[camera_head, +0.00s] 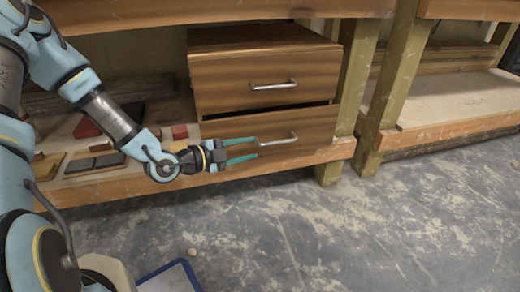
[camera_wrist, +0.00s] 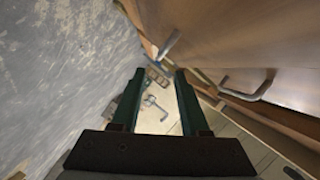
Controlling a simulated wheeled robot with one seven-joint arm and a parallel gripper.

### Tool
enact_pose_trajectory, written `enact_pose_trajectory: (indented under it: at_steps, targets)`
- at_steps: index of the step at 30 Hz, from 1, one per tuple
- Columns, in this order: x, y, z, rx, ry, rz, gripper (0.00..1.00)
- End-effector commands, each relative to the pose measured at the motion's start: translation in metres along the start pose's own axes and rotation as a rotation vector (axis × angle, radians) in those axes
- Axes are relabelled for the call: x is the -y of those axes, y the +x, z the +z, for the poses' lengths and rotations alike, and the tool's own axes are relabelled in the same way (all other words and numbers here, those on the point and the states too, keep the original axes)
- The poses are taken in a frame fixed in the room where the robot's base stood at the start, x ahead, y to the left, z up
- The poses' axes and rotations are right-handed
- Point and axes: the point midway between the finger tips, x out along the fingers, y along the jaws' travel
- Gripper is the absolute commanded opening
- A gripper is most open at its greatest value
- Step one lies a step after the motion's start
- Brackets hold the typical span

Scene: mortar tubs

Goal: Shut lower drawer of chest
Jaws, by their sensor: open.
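The wooden chest (camera_head: 264,40) stands on the low shelf and has two drawers with metal bar handles. The upper drawer (camera_head: 220,90) looks shut. The lower drawer (camera_head: 312,128) stands out a little, with a dark gap above its front. Its handle (camera_head: 280,139) is on the front. My gripper (camera_head: 257,148) is open and empty, in front of the lower drawer, its fingertips just left of the handle; I cannot tell whether they touch.
The shelf edge (camera_head: 340,150) runs under the chest, with a wooden post (camera_head: 355,75) at right. Red blocks (camera_head: 180,132) and dark flat pieces (camera_head: 95,162) lie left of the chest. A blue-edged tray (camera_head: 170,277) is on the floor. Open concrete floor (camera_head: 400,220) lies in front.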

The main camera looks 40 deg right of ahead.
Motion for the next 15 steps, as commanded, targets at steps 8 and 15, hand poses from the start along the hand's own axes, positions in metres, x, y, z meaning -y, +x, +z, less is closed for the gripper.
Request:
enact_pose_trajectory:
  at_steps: [8, 15]
  targets:
    - [-0.002, 0.041, 0.000, -0.005, 0.001, -0.001, 0.45]
    - [-0.002, 0.084, 0.000, -0.003, 0.001, 0.000, 0.45]
